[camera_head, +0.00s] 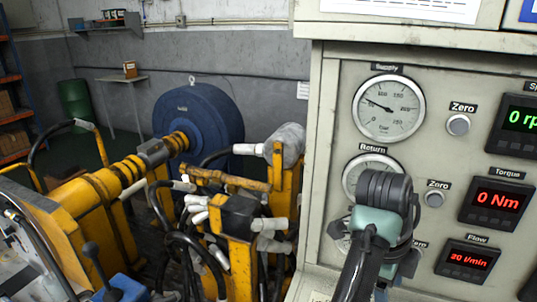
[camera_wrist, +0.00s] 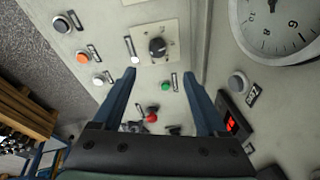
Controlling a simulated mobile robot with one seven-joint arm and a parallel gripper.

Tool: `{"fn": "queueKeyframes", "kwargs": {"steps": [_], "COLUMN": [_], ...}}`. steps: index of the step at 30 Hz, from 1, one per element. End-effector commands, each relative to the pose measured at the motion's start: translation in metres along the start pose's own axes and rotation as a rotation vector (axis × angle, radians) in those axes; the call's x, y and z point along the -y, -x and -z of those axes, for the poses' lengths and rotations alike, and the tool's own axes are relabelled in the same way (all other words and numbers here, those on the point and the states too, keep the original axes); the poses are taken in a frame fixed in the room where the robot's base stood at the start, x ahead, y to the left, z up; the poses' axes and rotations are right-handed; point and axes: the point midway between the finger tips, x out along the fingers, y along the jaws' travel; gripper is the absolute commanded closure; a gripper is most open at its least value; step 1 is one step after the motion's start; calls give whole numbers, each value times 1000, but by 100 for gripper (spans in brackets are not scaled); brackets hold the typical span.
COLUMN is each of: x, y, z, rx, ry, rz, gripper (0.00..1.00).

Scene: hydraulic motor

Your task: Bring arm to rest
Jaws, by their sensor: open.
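In the head view my arm (camera_head: 375,235) rises from the bottom in front of the control cabinet (camera_head: 328,150), with a black ribbed joint at its top. It covers part of the Return gauge. The fingers are not seen in that view. In the wrist view my gripper (camera_wrist: 159,77) has two blue fingers spread apart with nothing between them. Beyond them is a pale panel with a black rotary knob (camera_wrist: 157,46), a green button (camera_wrist: 166,86) and a red button (camera_wrist: 152,116). I cannot tell the exact gap from the fingertips to the panel.
The cabinet carries a Supply gauge (camera_head: 389,107) and red and green displays, with Torque (camera_head: 496,200) reading 0 Nm. To the left stand a blue motor (camera_head: 203,112), yellow machine parts (camera_head: 90,200) and several black hoses. A green barrel (camera_head: 77,103) stands farther back.

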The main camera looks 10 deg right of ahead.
Motion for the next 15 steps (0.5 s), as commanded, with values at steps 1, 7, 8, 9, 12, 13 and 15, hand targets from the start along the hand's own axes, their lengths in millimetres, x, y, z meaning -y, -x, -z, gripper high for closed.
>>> {"fn": "queueKeyframes", "kwargs": {"steps": [1, 7, 8, 9, 12, 13, 15], "x": [2, 22, 24, 24, 15, 10, -6], "y": [1, 30, 39, 53, 93, 106, 136], "z": [-4, -42, -52, -66, -101, -111, -132], "rx": [7, 37, 34, 26, -15, -33, -80], "ry": [44, 499, 591, 714, 1005, 1085, 1249], "rz": [33, 383, 457, 557, 811, 886, 1057], "gripper": [24, 24, 24, 24, 24, 24, 24]}}
